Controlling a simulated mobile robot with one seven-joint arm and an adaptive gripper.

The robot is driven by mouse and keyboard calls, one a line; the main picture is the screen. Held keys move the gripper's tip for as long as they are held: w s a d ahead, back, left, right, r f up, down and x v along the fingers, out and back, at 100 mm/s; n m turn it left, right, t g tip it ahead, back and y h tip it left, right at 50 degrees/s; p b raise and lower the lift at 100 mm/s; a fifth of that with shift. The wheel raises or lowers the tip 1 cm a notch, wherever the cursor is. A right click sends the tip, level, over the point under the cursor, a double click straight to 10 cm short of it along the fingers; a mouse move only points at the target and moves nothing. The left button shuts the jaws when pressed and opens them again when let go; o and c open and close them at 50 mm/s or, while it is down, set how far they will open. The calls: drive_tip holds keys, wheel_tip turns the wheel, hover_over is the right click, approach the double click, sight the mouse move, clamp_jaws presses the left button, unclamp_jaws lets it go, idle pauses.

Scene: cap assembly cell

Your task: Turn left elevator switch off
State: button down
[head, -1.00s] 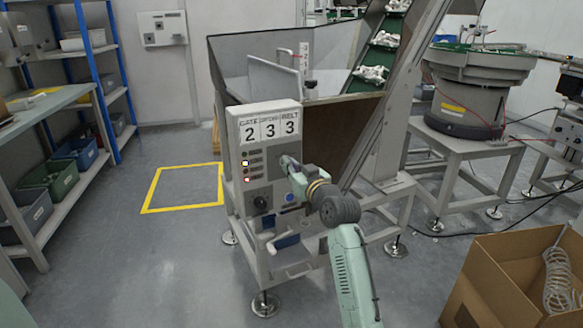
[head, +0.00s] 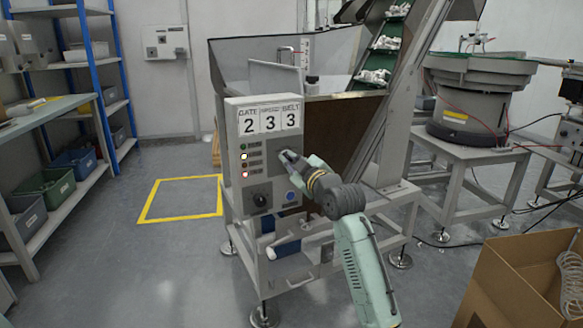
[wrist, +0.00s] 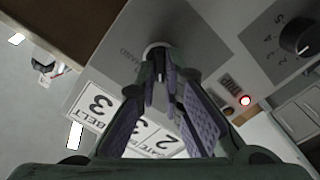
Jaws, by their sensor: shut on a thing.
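The grey control box (head: 232,172) stands in front of the hopper, with number cards 2, 3 and 3 on top. My gripper (head: 284,154) is at the upper right of the box's face. In the wrist view my gripper (wrist: 163,88) has its purple-padded fingers closed around a small switch with a pale round base (wrist: 157,47) on a dark plate. Most of the switch is hidden by the fingers, so its exact position cannot be told. A lit red lamp (head: 245,174) and a lit pale yellow lamp (head: 244,156) show at the box's left.
A blue-handled part (head: 286,249) sticks out beneath. A cardboard box (head: 520,290) stands at the lower right. The floor left of the stand is clear.

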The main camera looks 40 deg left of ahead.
drive_tip(key=shift+n, duration=0.6)
drive_tip(key=c, duration=1.7)
unclamp_jaws()
drive_tip(key=v, duration=1.2)
